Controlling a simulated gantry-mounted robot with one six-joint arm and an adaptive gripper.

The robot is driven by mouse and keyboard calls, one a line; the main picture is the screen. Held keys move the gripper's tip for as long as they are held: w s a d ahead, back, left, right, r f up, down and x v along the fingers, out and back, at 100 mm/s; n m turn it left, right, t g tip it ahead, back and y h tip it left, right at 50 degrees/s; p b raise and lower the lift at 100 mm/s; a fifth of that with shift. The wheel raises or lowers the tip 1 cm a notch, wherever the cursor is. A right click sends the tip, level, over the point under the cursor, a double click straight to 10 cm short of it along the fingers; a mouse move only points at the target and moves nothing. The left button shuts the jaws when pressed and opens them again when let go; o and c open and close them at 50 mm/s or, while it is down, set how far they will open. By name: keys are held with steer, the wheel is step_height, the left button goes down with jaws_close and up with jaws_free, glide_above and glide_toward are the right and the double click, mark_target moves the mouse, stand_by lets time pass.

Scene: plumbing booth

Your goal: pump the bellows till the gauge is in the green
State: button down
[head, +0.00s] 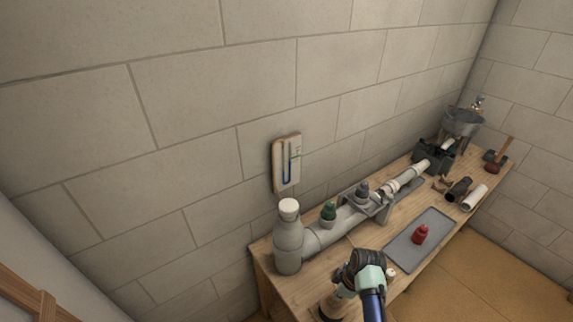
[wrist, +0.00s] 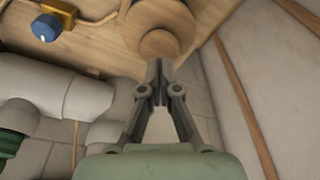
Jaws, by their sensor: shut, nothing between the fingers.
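The bellows shows as a round wooden top with a smaller round knob (wrist: 160,45) in the wrist view. In the head view its wooden part (head: 333,305) is at the near end of the bench, mostly hidden by my arm. My gripper (wrist: 158,70) is shut and empty, with its fingertips close to the knob; I cannot tell whether they touch it. In the head view my gripper (head: 343,291) is just above the bellows. The gauge (head: 287,163) is a pale wall board with a U-shaped tube and a small green mark; its level is too small to read.
Grey pipework (head: 332,228) with a capped bottle-like end (head: 288,240) runs along the bench (head: 350,240). A blue knob (wrist: 46,28) sits left of the bellows. Open floor lies right of the bench.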

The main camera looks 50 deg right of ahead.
steer(key=shift+s+b+x, duration=0.2)
steer(key=shift+b+x, duration=0.6)
steer(key=shift+x, duration=0.25)
steer(key=shift+s+b+x, duration=0.2)
steer(key=shift+b+x, duration=0.6)
steer(key=shift+x, duration=0.2)
steer(key=p+v, duration=0.2)
steer(key=p, duration=0.1)
steer(key=p+v, duration=0.1)
steer(key=v, duration=0.1)
steer(key=shift+w+r, duration=0.15)
steer(key=shift+w, duration=0.25)
steer(key=shift+s+b+x, duration=0.2)
steer(key=shift+b+x, duration=0.65)
steer(key=shift+x, duration=0.25)
steer(key=shift+s+b+x, duration=0.2)
steer(key=shift+b+x, duration=0.6)
steer(key=shift+x, duration=0.25)
steer(key=p+v, duration=0.2)
steer(key=p, duration=0.1)
steer(key=p+v, duration=0.1)
steer(key=v, duration=0.1)
steer(key=shift+w+r, duration=0.1)
steer(key=shift+w, duration=0.25)
